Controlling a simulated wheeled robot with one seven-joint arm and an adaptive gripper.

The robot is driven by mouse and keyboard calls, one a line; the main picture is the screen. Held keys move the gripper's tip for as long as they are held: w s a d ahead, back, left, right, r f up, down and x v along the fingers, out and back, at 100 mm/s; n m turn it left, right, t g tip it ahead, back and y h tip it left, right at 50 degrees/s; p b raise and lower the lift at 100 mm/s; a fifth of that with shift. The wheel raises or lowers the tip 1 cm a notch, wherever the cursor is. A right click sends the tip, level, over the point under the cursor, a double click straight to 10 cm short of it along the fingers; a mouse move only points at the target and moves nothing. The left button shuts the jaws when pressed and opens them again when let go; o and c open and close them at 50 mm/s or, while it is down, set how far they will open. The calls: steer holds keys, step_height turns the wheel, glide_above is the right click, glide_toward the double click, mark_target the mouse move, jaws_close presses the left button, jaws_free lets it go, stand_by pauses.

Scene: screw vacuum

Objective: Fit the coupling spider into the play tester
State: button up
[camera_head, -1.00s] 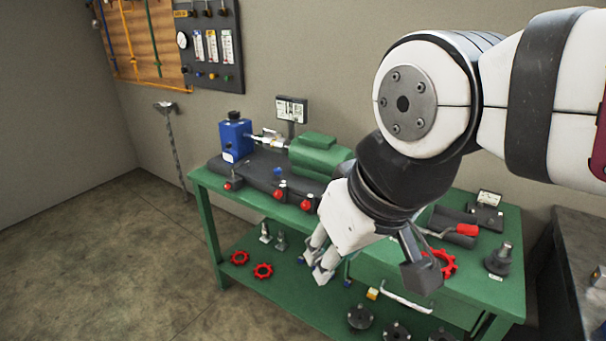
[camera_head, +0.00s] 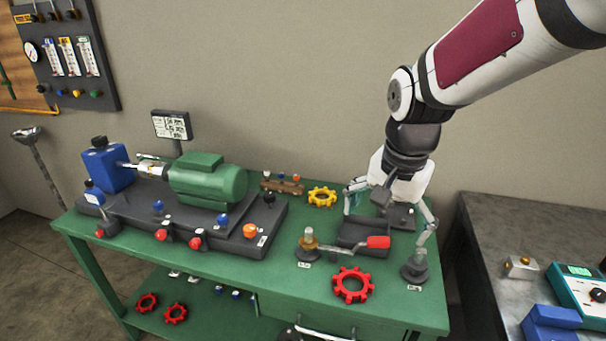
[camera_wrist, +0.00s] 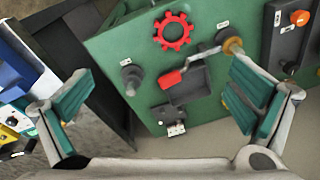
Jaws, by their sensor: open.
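A red toothed spider (camera_head: 352,285) lies flat near the bench's front edge; it also shows in the wrist view (camera_wrist: 173,31). A yellow toothed spider (camera_head: 321,197) lies farther back, left of my gripper. I cannot tell which fixture is the play tester. A dark block (camera_head: 353,232) with a red-handled lever (camera_head: 377,242) lies below my gripper, beside a brass-topped post (camera_head: 309,242). A dark post on a round base (camera_head: 414,268) stands at the right front. My gripper (camera_head: 388,228) is wide open and empty above the block, fingers pointing down.
A motor and pump rig (camera_head: 207,182) fills the bench's left half. Two more red spiders (camera_head: 147,302) lie on the lower shelf. A grey bench (camera_head: 490,225) with a teal meter (camera_head: 580,290) stands right, across a gap.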

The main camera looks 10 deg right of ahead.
steer(key=w+f+m+g, duration=0.2)
steer(key=w+f+m, duration=0.45)
steer(key=f, duration=0.65)
glide_above(354, 286)
steer(key=shift+n, duration=0.45)
steer(key=f, duration=0.8)
steer(key=shift+s+d+f, duration=0.1)
steer(key=shift+d+f, duration=0.1)
steer(key=shift+f, duration=0.05)
steer(key=shift+a+f, duration=0.15)
steer(key=shift+f, duration=2.5)
steer(key=c, duration=1)
